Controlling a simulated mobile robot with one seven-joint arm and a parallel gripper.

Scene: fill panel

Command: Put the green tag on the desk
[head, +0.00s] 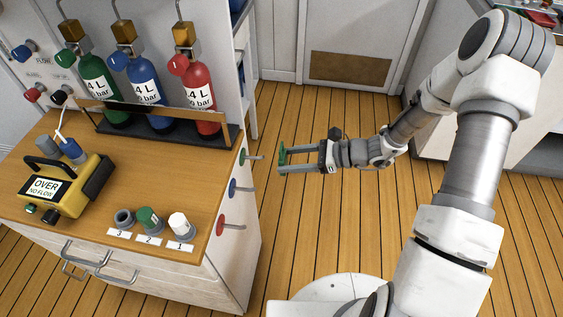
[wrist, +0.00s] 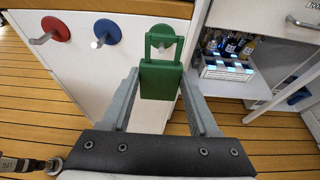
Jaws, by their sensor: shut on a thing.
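The green tag (wrist: 161,80) is held between the fingers of my gripper (wrist: 160,95), with its open loop upward. In the head view the tag (head: 282,155) shows at the fingertips of my gripper (head: 282,160), just right of the desk's side. The green hook (head: 244,157) is on that side, and a small gap shows between its peg end and the tag. In the wrist view the green hook (wrist: 166,40) shows behind the tag's loop. The desk (head: 75,226) has a wooden top, left of my gripper.
Blue (head: 233,187) and red (head: 221,225) hooks stick out of the desk's side. On the desktop are a yellow meter (head: 72,198), several small caps by number labels (head: 149,240), and a gas cylinder rack (head: 160,137). Bare wood lies in the desktop's middle.

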